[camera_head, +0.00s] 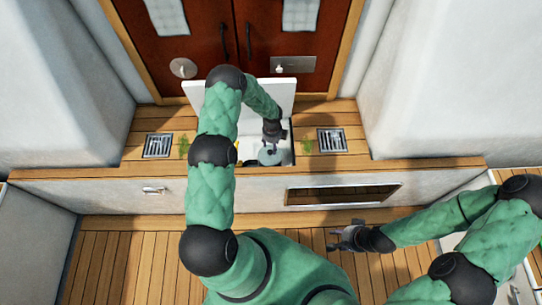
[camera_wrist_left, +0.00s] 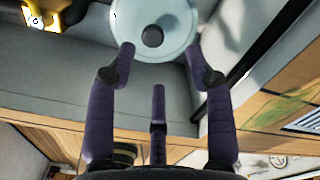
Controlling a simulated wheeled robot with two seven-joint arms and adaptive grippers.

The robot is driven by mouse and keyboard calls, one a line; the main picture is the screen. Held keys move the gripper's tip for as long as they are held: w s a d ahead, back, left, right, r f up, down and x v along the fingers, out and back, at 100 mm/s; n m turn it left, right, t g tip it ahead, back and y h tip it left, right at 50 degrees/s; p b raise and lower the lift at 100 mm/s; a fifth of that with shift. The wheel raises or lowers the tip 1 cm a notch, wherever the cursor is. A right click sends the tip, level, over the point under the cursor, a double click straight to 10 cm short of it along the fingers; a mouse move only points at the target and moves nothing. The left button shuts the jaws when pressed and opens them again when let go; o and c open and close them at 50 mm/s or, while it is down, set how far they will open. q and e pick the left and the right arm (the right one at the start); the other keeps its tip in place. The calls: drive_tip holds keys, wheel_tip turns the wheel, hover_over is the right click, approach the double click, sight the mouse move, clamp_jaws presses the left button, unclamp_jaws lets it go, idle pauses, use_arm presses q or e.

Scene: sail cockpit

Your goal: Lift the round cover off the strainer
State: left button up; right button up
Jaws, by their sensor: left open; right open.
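The round cover (camera_wrist_left: 152,14) is a pale disc with a dark knob (camera_wrist_left: 153,36) at its middle, at the top of the left wrist view. In the head view the cover (camera_head: 268,157) lies inside an open compartment, partly hidden by my left gripper (camera_head: 274,137). My left gripper (camera_wrist_left: 162,62) is open; its fingertips are apart, near the cover's lower edge in the picture, and the knob lies beyond them. I cannot tell whether they touch the cover. The strainer body is hidden under it. My right gripper (camera_head: 346,237) is open and empty, low over the cockpit floor.
A raised white hatch lid (camera_head: 288,94) stands behind the compartment. Metal drain grates (camera_head: 158,146) (camera_head: 332,140) flank it on the wooden ledge (camera_head: 110,163). A yellow item (camera_wrist_left: 62,14) lies left of the cover. Dark wooden doors (camera_head: 265,45) stand behind.

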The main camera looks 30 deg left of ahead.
sight(270, 151)
use_arm(q)
drive_tip(key=shift+s+a+f+b, duration=0.15)
drive_tip(key=shift+f+b, duration=0.25)
drive_tip(key=shift+f, duration=0.55)
drive_tip(key=shift+w+a+f+b, duration=0.1)
drive_tip(key=shift+a+f+b, duration=0.2)
drive_tip(key=shift+f, duration=0.65)
drive_tip(key=shift+s+a+f+b, duration=0.1)
drive_tip(key=shift+f+b, duration=0.35)
drive_tip(key=shift+f, duration=0.5)
clamp_jaws()
